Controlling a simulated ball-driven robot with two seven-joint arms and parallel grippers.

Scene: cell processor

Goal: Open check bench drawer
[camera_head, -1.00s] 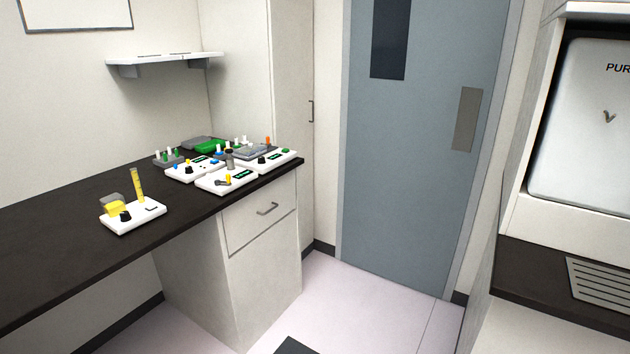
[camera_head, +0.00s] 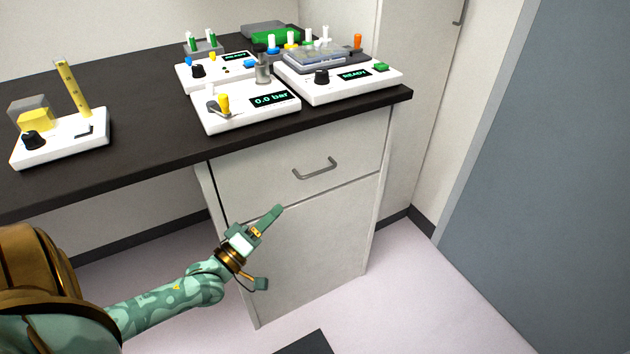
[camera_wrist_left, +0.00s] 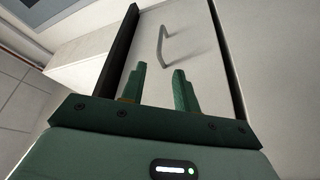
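The check bench drawer (camera_head: 282,170) is a pale front under the dark benchtop, and it is shut. Its grey bar handle (camera_head: 315,168) sits at the middle of the front. My left gripper (camera_head: 276,214) is in front of the cabinet, below and left of the handle and apart from it. In the left wrist view the two green fingers (camera_wrist_left: 160,82) stand apart with nothing between them, so it is open. The handle (camera_wrist_left: 164,45) shows beyond the fingertips there. My right gripper is in neither view.
The benchtop (camera_head: 120,150) carries several white devices, among them one reading 0.0 bar (camera_head: 245,110) near the front edge. The cabinet door (camera_head: 290,240) lies below the drawer. A blue-grey door (camera_head: 540,170) is at the right. The floor (camera_head: 400,290) before it is clear.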

